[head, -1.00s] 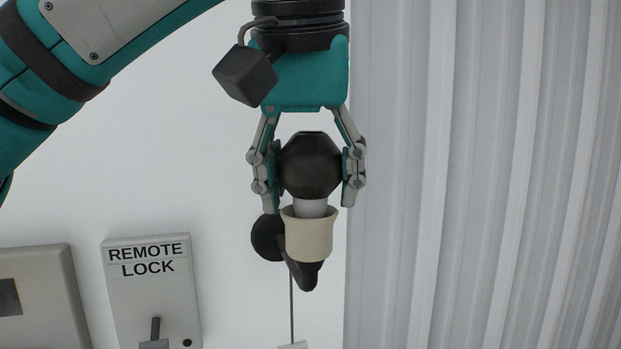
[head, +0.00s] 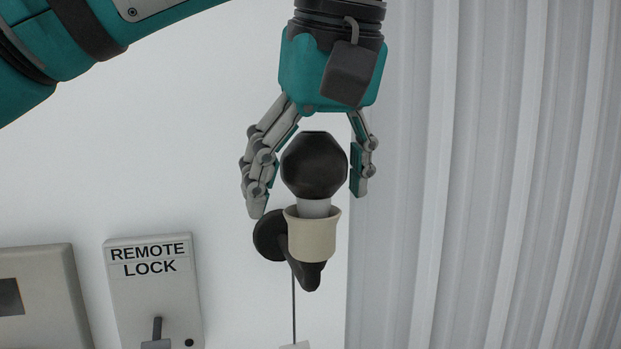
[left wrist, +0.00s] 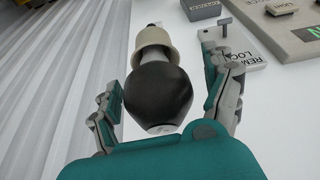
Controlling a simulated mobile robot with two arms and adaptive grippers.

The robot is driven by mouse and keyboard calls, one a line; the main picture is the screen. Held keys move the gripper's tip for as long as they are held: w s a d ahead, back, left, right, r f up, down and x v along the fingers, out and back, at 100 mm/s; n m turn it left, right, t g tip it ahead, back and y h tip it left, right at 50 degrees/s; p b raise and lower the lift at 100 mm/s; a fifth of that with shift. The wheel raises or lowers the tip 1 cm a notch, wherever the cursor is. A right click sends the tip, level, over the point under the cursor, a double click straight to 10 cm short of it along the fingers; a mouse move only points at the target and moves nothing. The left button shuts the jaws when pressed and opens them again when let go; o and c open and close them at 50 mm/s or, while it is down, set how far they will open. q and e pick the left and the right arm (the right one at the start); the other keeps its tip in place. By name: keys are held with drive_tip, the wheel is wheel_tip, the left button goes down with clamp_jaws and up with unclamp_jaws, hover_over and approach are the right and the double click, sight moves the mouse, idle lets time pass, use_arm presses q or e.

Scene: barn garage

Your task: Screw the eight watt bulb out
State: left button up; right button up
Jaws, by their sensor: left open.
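A dark bulb (head: 314,165) with a pale neck stands upright in a cream socket (head: 312,236) on a black wall bracket. My left gripper (head: 310,200) points down from above, with its open fingers on either side of the bulb. A gap shows between each finger and the bulb in the head view. In the left wrist view the bulb (left wrist: 158,95) lies between the two fingers, with the socket (left wrist: 154,40) beyond it. Any wattage marking is too small to read. My right gripper is not in view.
A box labelled "REMOTE LOCK" (head: 152,290) with a small lever is on the white wall, left of the socket. Another grey box (head: 45,300) is further left. Pale corrugated sheeting (head: 480,180) covers the right side. A thin cord hangs below the socket.

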sight(319, 135)
use_arm(q)
drive_tip(key=shift+d, duration=0.1)
drive_tip(key=shift+r, duration=0.15)
drive_tip(key=v, duration=0.7)
drive_tip(key=shift+s+d+r, duration=0.1)
drive_tip(key=shift+s, duration=0.15)
drive_tip(key=shift+w, duration=0.1)
drive_tip(key=shift+w, duration=0.15)
